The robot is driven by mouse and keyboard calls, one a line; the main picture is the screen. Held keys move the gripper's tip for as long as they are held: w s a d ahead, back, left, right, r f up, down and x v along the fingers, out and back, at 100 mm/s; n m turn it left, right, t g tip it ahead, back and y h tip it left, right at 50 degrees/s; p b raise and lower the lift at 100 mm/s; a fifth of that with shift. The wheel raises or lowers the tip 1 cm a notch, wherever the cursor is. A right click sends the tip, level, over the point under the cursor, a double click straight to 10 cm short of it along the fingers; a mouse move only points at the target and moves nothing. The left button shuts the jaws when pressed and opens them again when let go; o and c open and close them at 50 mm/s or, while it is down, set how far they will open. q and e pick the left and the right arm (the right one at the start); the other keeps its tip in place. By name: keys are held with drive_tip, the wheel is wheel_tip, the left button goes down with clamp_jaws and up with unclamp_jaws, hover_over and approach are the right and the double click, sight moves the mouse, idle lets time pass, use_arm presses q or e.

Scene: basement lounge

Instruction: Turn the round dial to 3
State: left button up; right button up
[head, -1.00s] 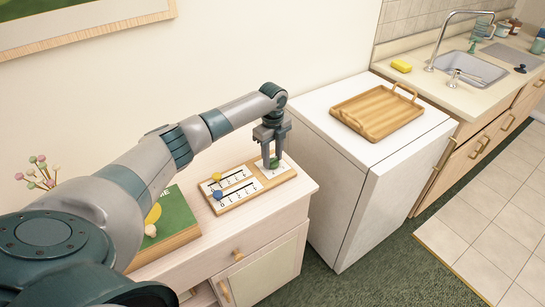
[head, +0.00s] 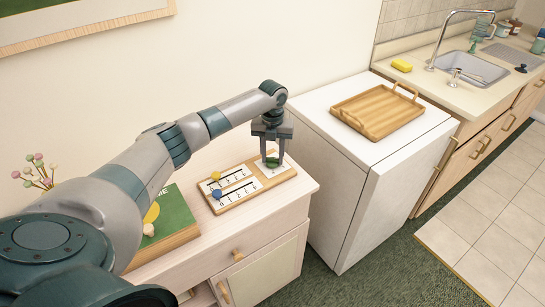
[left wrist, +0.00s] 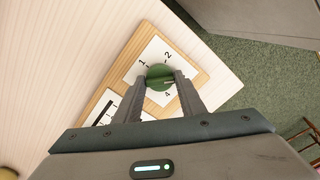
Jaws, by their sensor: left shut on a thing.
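The round green dial (head: 272,163) sits on a white number card at the right end of a wooden board (head: 238,203) on the cabinet. In the left wrist view the dial (left wrist: 159,76) has 1, 2 and 4 printed around it; the spot between 2 and 4 is hidden by a finger. A pale mark on the dial points right, toward that finger. My left gripper (head: 272,152) points down and is shut on the dial, one finger on each side (left wrist: 161,79). My right gripper is not in view.
Two slider scales with a yellow knob (head: 216,175) and a blue knob (head: 217,196) lie left of the dial. A green book (head: 178,215) is further left. A white appliance (head: 343,160) with a wooden tray (head: 378,112) stands right of the cabinet, across a narrow gap.

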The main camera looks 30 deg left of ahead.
use_arm(q)
drive_tip(key=shift+m, duration=0.6)
drive_tip(key=shift+r, duration=0.1)
drive_tip(key=o, duration=1)
drive_tip(key=shift+o, duration=0.2)
